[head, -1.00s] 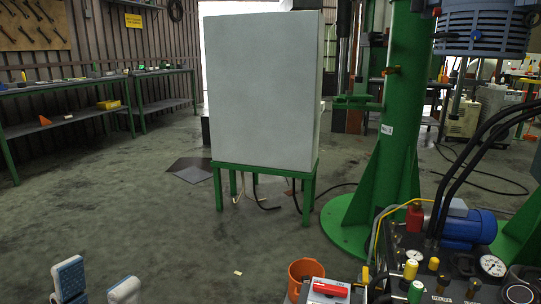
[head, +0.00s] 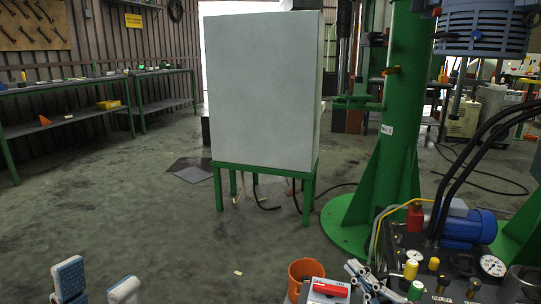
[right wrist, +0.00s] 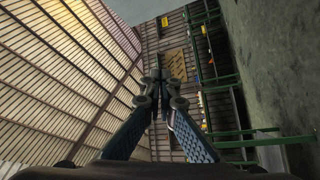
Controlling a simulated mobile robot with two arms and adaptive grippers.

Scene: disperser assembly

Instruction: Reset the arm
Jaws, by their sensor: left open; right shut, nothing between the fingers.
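My left gripper (head: 97,284) shows at the bottom left of the head view. Its two blue-padded fingers stand wide apart with nothing between them. My right gripper (head: 366,280) shows at the bottom of the head view, between the red and white box and the pump unit. In the right wrist view my right gripper (right wrist: 157,78) has its blue-padded fingers meeting at the tips, and it holds nothing. Behind it, that view shows the wall, the roof and the floor tilted sideways.
An orange cup (head: 304,272) and a red and white box (head: 328,291) stand left of my right gripper. A pump unit with a blue motor (head: 467,228) and gauges is to its right. A green column (head: 391,130) and a grey cabinet (head: 262,90) stand behind. The floor at left is open.

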